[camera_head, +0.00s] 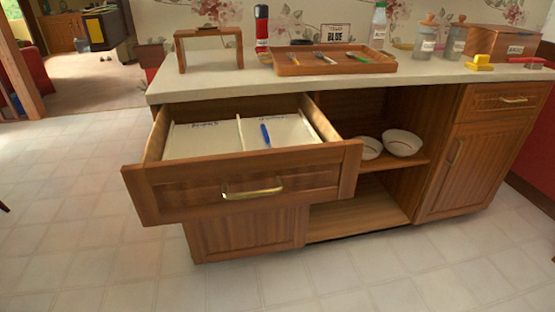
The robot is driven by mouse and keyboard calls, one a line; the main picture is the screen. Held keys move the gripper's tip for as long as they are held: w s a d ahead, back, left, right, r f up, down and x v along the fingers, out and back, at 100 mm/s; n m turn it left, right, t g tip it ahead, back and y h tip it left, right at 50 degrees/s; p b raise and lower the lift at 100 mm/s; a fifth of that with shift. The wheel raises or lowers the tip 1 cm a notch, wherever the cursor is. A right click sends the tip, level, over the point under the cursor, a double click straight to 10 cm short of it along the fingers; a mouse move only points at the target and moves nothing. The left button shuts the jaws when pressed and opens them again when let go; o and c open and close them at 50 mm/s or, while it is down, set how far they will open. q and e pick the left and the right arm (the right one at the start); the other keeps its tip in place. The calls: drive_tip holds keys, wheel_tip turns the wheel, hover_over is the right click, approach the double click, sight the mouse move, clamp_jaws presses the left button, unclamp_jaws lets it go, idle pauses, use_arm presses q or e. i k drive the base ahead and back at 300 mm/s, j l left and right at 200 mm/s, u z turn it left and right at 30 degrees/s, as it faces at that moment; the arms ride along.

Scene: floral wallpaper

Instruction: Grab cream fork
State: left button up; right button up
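A wooden tray (300,70) sits on the counter and holds several small utensils. One utensil with a pale, possibly cream part (325,57) lies near the tray's middle, and a green-handled utensil (358,58) lies to its right. They are too small for me to tell for sure which is the cream fork. A blue utensil or pen (265,134) lies in the open drawer (240,185), which has white labelled compartments. Neither of my grippers is in view.
The drawer sticks out in front of the counter (430,78). Jars, a yellow block (480,62) and a wooden box stand right. Bowls (402,143) sit on the shelf below. The tiled floor in front is clear.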

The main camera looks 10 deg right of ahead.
sight(331, 61)
drive_tip(key=l+z, duration=0.1)
drive_tip(key=l, duration=0.4)
drive_tip(key=i+l, duration=0.15)
drive_tip(key=l, duration=0.35)
drive_tip(key=i+l+z, duration=0.15)
drive_tip(key=l, duration=0.35)
drive_tip(key=k, duration=0.05)
